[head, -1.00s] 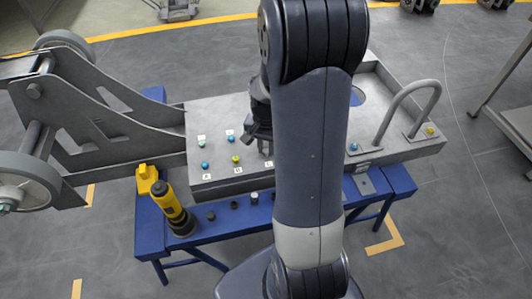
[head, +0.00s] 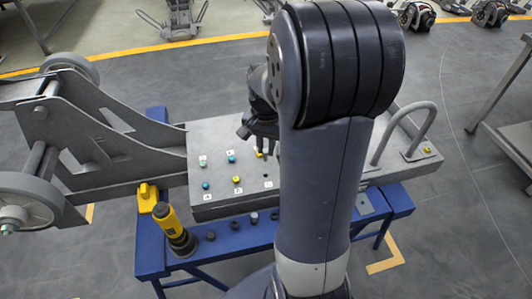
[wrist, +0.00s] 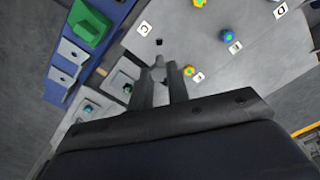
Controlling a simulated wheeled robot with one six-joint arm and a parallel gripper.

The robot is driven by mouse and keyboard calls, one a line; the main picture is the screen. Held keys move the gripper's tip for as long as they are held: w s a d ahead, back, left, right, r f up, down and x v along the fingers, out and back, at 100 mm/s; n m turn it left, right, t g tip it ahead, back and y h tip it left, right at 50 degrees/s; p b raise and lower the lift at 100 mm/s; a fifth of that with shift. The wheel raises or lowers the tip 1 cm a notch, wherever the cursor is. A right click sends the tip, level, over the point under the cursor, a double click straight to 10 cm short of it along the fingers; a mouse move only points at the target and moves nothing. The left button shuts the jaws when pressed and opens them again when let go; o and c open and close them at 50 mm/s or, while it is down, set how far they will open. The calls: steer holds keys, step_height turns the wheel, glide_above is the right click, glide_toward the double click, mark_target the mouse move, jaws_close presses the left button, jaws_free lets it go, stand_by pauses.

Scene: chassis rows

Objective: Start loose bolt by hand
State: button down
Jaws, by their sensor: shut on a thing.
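My gripper (wrist: 159,78) is shut on a small grey piece, apparently the loose bolt (wrist: 158,63), between its fingertips in the wrist view. A dark empty hole (wrist: 159,42) lies just beyond the tips beside a white label. It also shows in the head view (head: 265,175) on the grey chassis plate (head: 215,141). In the head view my gripper (head: 262,137) is over the plate, partly behind my arm; the bolt cannot be made out there. Blue-topped (head: 206,185) and yellow-topped (head: 236,180) bolts sit in the plate to the left.
A yellow and black power tool (head: 170,226) stands on the blue bench (head: 152,238) at left, near several dark sockets (head: 233,223). A grey loop handle (head: 395,128) rises at the plate's right. A green box (wrist: 90,25) shows in the wrist view.

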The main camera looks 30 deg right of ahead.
mark_target(265, 160)
steer(key=shift+r+m+p, duration=0.3)
steer(key=shift+m+p, duration=0.1)
steer(key=shift+p, duration=0.2)
steer(key=shift+w+f+m+p, duration=0.1)
steer(key=shift+f+m+p, duration=0.15)
steer(key=shift+m+p, duration=0.35)
step_height(265, 160, down, 2)
steer(key=m+p, duration=0.1)
steer(key=p, duration=0.1)
steer(key=m+p, duration=0.2)
steer(key=shift+f, duration=0.25)
steer(key=shift+f+m, duration=0.4)
steer(key=shift+f, duration=0.15)
steer(key=f+b, duration=0.2)
steer(key=f, duration=0.1)
steer(key=shift+s, duration=0.2)
steer(key=shift+r+n, duration=0.3)
steer(key=shift+n, duration=0.3)
steer(key=n, duration=0.5)
steer(key=shift+w+p, duration=0.1)
steer(key=shift+p, duration=0.3)
steer(key=n, duration=0.4)
steer(key=shift+n, duration=0.4)
steer(key=n, duration=0.4)
steer(key=shift+a, duration=0.1)
